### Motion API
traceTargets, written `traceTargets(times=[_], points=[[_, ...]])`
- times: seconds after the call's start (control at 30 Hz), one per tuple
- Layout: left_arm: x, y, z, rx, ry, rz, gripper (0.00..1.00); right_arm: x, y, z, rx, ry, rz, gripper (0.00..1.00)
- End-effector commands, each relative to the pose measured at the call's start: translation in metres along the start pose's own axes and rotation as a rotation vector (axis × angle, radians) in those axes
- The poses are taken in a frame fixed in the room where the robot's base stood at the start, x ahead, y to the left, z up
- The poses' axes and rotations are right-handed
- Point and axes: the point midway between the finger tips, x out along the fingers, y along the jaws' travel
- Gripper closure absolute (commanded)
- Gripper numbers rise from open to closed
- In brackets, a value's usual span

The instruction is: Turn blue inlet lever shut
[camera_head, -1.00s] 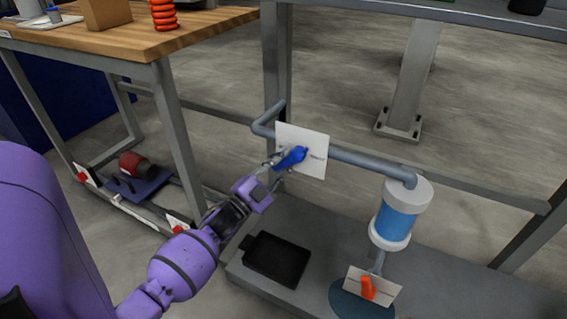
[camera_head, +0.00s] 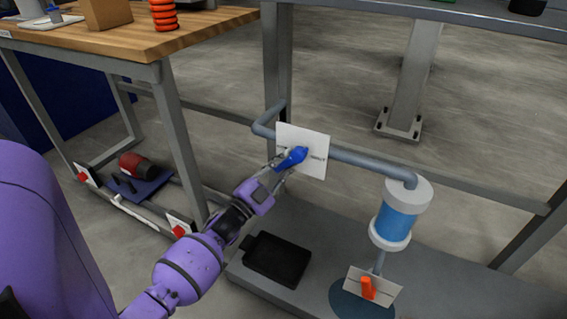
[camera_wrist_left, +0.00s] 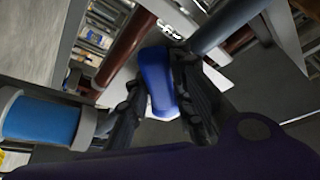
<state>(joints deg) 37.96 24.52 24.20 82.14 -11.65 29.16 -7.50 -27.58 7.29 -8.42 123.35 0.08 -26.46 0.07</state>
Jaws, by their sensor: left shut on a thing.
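The blue inlet lever (camera_head: 291,158) sits on a white plate (camera_head: 314,142) on the grey pipe. It points down and to the left in the head view. My left gripper (camera_head: 279,168) is shut on the lever, with a finger on each side. In the left wrist view the blue lever (camera_wrist_left: 157,82) lies between the two dark fingers of my left gripper (camera_wrist_left: 160,105). The lever's far end at the plate is partly hidden there. My right gripper is not in view.
A blue and white filter cylinder (camera_head: 394,218) hangs at the pipe's right end. An orange lever (camera_head: 368,288) on a white plate is below it. A black tray (camera_head: 277,260) lies on the grey base. A wooden bench (camera_head: 120,40) stands at the left.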

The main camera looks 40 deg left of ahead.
Motion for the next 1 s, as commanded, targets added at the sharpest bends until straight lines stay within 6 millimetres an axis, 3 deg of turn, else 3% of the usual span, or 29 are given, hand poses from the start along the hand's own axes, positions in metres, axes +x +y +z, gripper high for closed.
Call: traceTargets(times=[0.03, 0.27, 1.0], points=[[-0.002, 0.009, 0.0, -0.017, 0.0, 0.004, 1.0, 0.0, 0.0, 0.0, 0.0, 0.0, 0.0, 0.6], [-0.002, 0.017, -0.001, -0.143, -0.001, -0.048, 1.0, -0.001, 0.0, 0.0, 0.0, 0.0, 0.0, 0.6], [0.007, 0.048, -0.022, -0.791, -0.001, -0.317, 1.0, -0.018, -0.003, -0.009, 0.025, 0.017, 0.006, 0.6]])
